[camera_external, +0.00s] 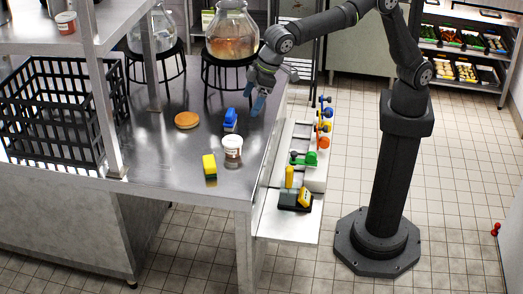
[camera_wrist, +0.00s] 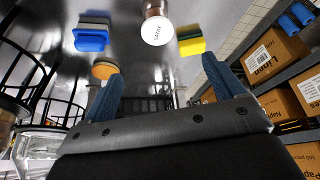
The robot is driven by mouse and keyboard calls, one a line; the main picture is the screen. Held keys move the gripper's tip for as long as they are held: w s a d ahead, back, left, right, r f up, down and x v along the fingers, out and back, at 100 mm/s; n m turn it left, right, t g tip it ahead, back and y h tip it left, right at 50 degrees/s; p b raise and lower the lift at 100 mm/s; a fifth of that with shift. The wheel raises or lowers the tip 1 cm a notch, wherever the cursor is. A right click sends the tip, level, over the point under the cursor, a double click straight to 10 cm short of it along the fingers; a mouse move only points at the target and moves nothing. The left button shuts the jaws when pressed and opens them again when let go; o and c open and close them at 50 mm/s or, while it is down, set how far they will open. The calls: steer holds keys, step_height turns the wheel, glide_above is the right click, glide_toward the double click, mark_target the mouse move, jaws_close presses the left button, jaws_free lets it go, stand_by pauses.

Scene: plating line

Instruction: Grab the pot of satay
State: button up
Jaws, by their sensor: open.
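The pot of satay (camera_external: 232,147) is a small white-lidded tub standing on the steel table near its right edge, between a blue item and a yellow sponge. In the wrist view the pot (camera_wrist: 157,30) shows its round white lid with dark lettering, upper middle, beyond my fingertips. My gripper (camera_external: 259,103) is above the table's right edge, farther back than the pot, and apart from it. In the wrist view my gripper (camera_wrist: 160,85) shows two blue fingers spread wide with nothing between them.
A blue block-like item (camera_external: 231,120), a yellow sponge (camera_external: 209,167) and a round tan disc (camera_external: 187,120) lie near the pot. A black crate (camera_external: 55,110) is at left. Glass dispensers (camera_external: 232,35) on black stands are at the back. A side shelf (camera_external: 285,222) holds coloured items.

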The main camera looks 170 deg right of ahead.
glide_toward(232, 140)
steer(key=shift+m, duration=0.3)
steer(key=x, duration=0.5)
steer(key=shift+w+f, duration=0.25)
steer(key=x, duration=0.5)
steer(key=shift+s+d+f, duration=0.1)
steer(key=c, duration=1.1)
